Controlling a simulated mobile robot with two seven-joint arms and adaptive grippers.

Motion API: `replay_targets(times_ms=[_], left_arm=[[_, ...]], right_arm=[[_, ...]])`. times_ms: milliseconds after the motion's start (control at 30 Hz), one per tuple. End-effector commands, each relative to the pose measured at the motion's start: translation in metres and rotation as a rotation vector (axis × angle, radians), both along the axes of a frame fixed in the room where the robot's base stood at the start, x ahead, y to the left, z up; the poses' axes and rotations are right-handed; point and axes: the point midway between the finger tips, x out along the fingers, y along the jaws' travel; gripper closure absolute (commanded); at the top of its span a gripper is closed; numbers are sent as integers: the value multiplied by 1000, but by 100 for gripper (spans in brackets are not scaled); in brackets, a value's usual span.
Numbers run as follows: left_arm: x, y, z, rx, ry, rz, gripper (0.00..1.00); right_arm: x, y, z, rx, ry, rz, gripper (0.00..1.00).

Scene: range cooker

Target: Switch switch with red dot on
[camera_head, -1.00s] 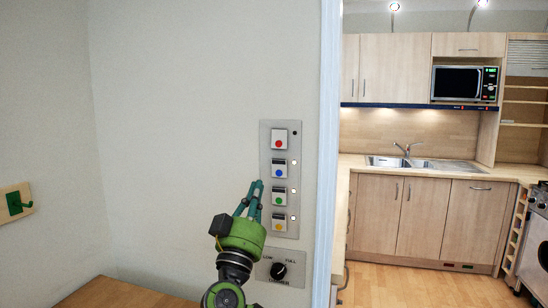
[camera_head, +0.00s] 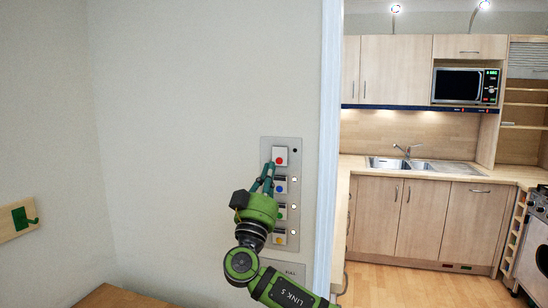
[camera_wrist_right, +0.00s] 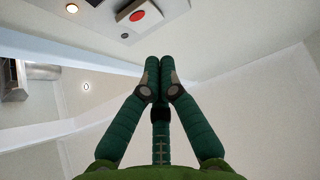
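The switch with the red dot (camera_head: 280,157) is the top one on a grey wall panel (camera_head: 296,143). The small indicator beside it is dark, while those beside the lower switches are lit. My right gripper (camera_head: 268,167) is just below and left of the red-dot switch in the head view; contact cannot be told there. In the right wrist view the fingertips (camera_wrist_right: 160,62) are together with nothing between them, and the red-dot switch (camera_wrist_right: 137,15) shows beyond them, apart from them in the picture. My left gripper is not in view.
Switches with a blue dot (camera_head: 280,187), a green dot and a yellow dot sit below, partly behind my right gripper. A door frame (camera_head: 330,120) stands right of the panel. A green hook (camera_head: 24,218) is on the left wall.

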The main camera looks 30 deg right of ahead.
Motion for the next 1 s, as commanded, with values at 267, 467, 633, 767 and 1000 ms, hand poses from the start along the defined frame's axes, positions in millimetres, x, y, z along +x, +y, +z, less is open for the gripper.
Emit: replay_targets(times_ms=[267, 467, 633, 767, 1000], left_arm=[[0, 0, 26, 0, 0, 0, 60], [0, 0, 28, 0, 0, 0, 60], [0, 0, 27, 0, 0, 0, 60], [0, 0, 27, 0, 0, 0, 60], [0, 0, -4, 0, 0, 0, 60]], right_arm=[[23, -27, 1, -2, 2, -3, 100], [28, -33, -3, -1, 0, -1, 100], [28, -33, -3, -1, 0, -1, 100], [28, -33, -4, -1, -1, -1, 100], [31, -34, -12, -12, -14, 0, 100]])
